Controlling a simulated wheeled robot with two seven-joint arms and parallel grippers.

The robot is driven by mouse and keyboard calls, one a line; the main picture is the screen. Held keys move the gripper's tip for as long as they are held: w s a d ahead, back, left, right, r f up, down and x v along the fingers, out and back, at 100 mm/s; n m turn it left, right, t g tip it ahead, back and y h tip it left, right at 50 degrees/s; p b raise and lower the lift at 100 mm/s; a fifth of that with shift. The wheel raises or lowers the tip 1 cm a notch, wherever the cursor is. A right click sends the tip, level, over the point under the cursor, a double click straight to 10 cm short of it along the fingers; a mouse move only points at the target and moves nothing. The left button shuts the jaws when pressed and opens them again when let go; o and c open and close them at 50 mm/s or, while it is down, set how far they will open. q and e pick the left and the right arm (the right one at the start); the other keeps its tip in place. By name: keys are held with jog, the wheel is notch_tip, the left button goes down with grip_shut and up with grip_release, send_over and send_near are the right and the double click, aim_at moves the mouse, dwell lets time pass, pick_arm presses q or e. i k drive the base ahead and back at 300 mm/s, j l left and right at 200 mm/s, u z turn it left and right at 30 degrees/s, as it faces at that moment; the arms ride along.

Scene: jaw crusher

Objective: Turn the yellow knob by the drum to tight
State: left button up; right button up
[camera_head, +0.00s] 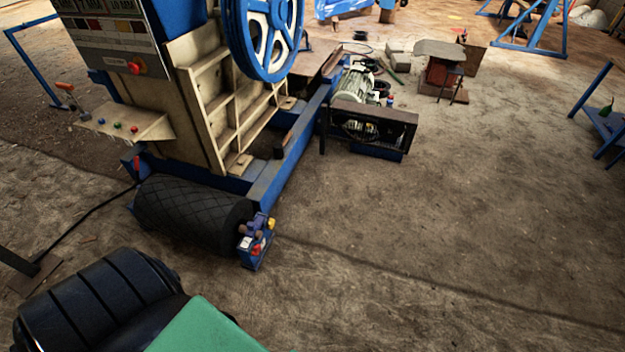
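The black drum (190,214) with a cross-hatched surface lies low at the front of the blue-framed jaw crusher, left of the middle of the head view. A small yellow knob (271,224) sits on the blue bracket (254,252) at the drum's right end, beside small red and dark parts. It is too small to tell how far it is turned. Neither of my grippers shows in this view, and nothing touches the knob.
The crusher's blue wheel (263,38), control panel (112,40) and button shelf (127,124) rise behind the drum. A motor (355,86) and guard (372,124) stand further back. A dark cable lies at left. The dirt floor on the right is open.

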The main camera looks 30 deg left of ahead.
aim_at(271, 223)
jog(key=i+u, duration=0.2)
jog(key=i, duration=0.3)
jog(key=i+l+u, duration=0.15)
jog(key=i, duration=0.35)
jog(key=i+l+u, duration=0.2)
jog(key=i, duration=0.25)
